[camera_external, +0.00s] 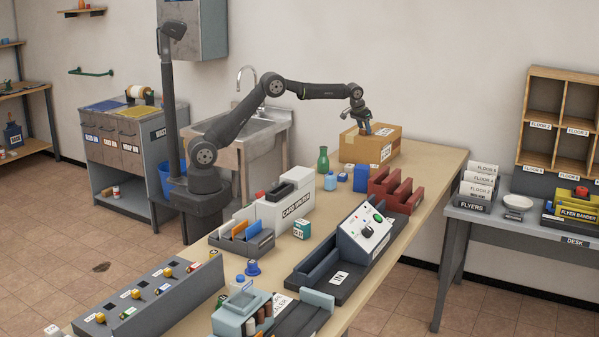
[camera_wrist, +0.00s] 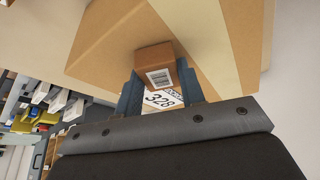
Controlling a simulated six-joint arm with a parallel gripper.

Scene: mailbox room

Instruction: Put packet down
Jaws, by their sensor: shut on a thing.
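A small brown packet (camera_wrist: 154,58) with a white barcode label is between the fingers of my gripper (camera_wrist: 160,82) in the wrist view. My gripper is shut on it. In the external view, my gripper (camera_external: 366,127) points down at the large cardboard box (camera_external: 385,149) at the far end of the table; the packet is too small to make out there. The box also fills much of the wrist view (camera_wrist: 105,45), with a white label reading 328 just beyond the packet. I cannot tell whether the packet touches the box.
On the wooden table (camera_external: 432,172), a blue block (camera_external: 361,178), a green bottle (camera_external: 323,160) and a red divided rack (camera_external: 396,190) stand near the box. A card writer (camera_external: 285,208) and a control-panel tray (camera_external: 365,228) stand nearer. Table to the box's right is clear.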

